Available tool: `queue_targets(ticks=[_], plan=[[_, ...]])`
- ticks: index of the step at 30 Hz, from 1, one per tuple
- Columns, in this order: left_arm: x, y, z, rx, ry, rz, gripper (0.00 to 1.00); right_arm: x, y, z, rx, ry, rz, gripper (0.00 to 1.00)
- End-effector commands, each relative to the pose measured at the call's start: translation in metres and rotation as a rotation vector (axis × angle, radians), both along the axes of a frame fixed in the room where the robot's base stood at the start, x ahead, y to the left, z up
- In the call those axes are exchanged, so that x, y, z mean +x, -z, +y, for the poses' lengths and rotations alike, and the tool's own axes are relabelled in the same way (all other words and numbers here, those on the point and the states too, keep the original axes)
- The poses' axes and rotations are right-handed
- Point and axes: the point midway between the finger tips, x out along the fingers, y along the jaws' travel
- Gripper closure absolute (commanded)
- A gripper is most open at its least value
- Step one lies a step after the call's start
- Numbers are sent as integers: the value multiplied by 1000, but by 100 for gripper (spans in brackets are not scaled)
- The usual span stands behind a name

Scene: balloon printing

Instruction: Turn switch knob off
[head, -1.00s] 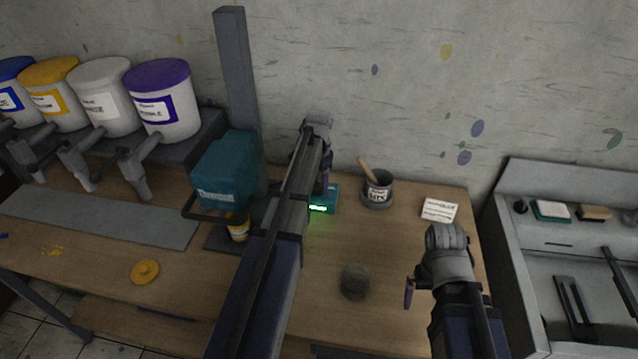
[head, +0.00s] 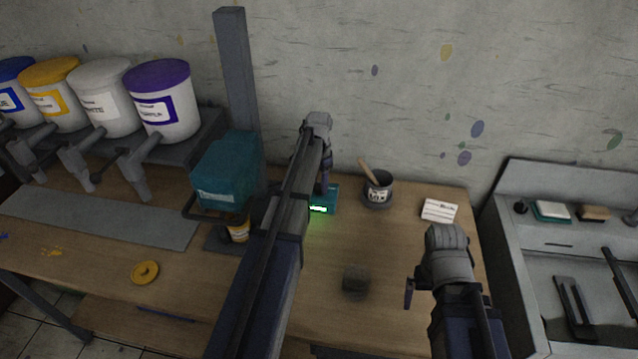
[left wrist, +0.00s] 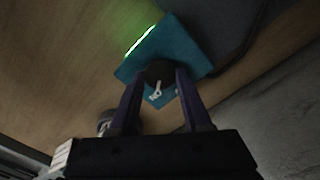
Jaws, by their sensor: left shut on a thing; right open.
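The teal switch box (head: 330,201) stands on the table with a green lit display (head: 318,209) on its front. It also shows in the left wrist view (left wrist: 188,47). A dark round knob (left wrist: 160,71) with a white pointer (left wrist: 156,91) sits on the box. My left gripper (left wrist: 158,80) is shut on the knob, a finger on each side. In the head view my left arm hides the knob and part of the box. My right gripper (head: 409,290) is open and empty above the table's right part; only one finger shows clearly.
A teal press head (head: 225,170) on a grey post (head: 238,90) stands left of my left arm, with a small yellow jar (head: 238,230) below. A blurred grey object (head: 355,280) lies between the arms.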

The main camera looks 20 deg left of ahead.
Motion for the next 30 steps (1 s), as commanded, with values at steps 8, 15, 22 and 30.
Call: queue_targets(ticks=[8,15,22,30], plan=[[0,0,0,0,-241,0,100,0,0,0,0,0,0,0],[0,0,1,0,-468,0,100,0,0,0,0,0,0,0],[0,0,1,0,-666,0,100,0,0,0,0,0,0,0],[0,0,1,0,-837,0,100,0,0,0,0,0,0,0]])
